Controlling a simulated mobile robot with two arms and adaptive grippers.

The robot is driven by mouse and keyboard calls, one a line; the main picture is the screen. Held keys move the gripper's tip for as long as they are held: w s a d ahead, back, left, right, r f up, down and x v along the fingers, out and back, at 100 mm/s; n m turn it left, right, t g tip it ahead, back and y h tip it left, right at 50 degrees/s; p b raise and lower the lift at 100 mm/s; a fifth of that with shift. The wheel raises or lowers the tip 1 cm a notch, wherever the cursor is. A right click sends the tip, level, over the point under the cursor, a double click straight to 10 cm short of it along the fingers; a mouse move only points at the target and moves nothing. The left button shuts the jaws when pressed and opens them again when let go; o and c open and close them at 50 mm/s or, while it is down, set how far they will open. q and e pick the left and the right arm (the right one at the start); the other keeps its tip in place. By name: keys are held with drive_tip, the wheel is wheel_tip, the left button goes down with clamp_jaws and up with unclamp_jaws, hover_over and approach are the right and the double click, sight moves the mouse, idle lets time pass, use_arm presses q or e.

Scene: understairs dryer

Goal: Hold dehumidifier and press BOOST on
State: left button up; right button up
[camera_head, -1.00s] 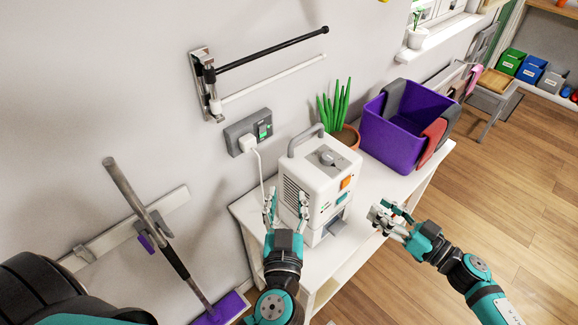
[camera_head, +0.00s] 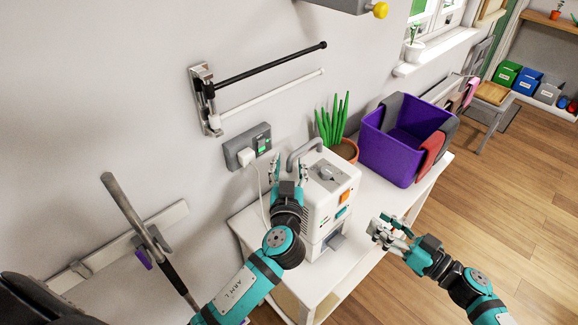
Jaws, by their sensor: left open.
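The white dehumidifier (camera_head: 316,218) stands upright on a white shelf unit. Its grey handle (camera_head: 303,152) arches over the back left of its top, and a grey knob sits on top. An orange button (camera_head: 344,196) and a teal button (camera_head: 341,212) are on its front right; I cannot read any BOOST label. My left gripper (camera_head: 287,168) is open, fingers pointing up, just left of the dehumidifier near the handle; whether it touches is unclear. My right gripper (camera_head: 382,227) is to the right of the dehumidifier, apart from it, with its fingers seeming spread and empty.
A wall socket (camera_head: 247,147) with a plugged cable is behind left. A potted plant (camera_head: 334,122) and a purple bin (camera_head: 389,158) with cloths stand behind right on the shelf unit (camera_head: 372,240). A rail rack (camera_head: 207,100) hangs above. Open floor lies right.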

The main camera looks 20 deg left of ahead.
use_arm(q)
clamp_jaws()
drive_tip(key=shift+r, duration=0.1)
idle(0.3)
drive_tip(key=shift+w+r, duration=0.1)
drive_tip(key=shift+r, duration=0.05)
use_arm(e)
drive_tip(key=shift+w, duration=0.1)
clamp_jaws()
idle(0.5)
idle(0.5)
